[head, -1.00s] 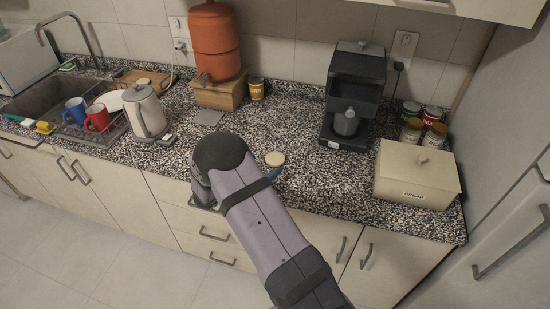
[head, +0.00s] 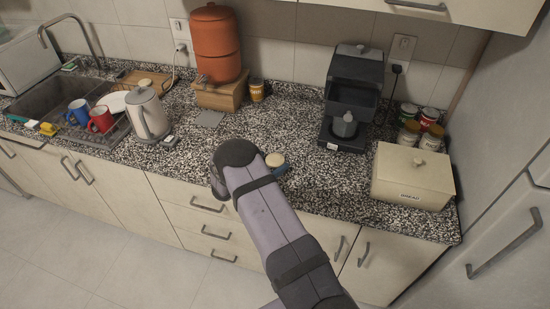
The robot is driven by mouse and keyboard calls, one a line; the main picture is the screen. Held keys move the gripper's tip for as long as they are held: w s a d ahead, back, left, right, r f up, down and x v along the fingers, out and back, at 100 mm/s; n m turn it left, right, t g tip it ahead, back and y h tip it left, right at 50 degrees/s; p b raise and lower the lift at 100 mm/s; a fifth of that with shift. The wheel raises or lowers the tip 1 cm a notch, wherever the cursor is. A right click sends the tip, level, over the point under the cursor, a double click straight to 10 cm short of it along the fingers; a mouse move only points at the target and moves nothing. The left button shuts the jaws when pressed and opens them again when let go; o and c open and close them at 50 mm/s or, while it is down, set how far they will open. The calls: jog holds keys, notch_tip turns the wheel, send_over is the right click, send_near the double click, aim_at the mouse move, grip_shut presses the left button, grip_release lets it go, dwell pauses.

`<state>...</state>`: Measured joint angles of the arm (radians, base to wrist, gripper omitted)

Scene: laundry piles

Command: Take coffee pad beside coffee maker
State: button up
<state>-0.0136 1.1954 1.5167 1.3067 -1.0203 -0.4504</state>
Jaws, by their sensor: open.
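The coffee pad (head: 274,159), a small round beige disc, lies on the speckled counter to the left of the black coffee maker (head: 352,95). My arm reaches over the counter's front edge and hides most of my gripper (head: 280,170). Only a bluish part of it shows, right at the near side of the pad. The gripper is open. I cannot tell whether its fingers touch the pad or stand around it.
A cream bread box (head: 412,178) and several small cans (head: 408,132) stand to the right. The counter between pad and coffee maker is clear.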

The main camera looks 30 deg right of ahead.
jog(key=shift+w+d+f, duration=0.15)
jog(key=shift+w+d, duration=0.05)
jog(key=shift+d, duration=0.1)
jog(key=c, duration=1.1)
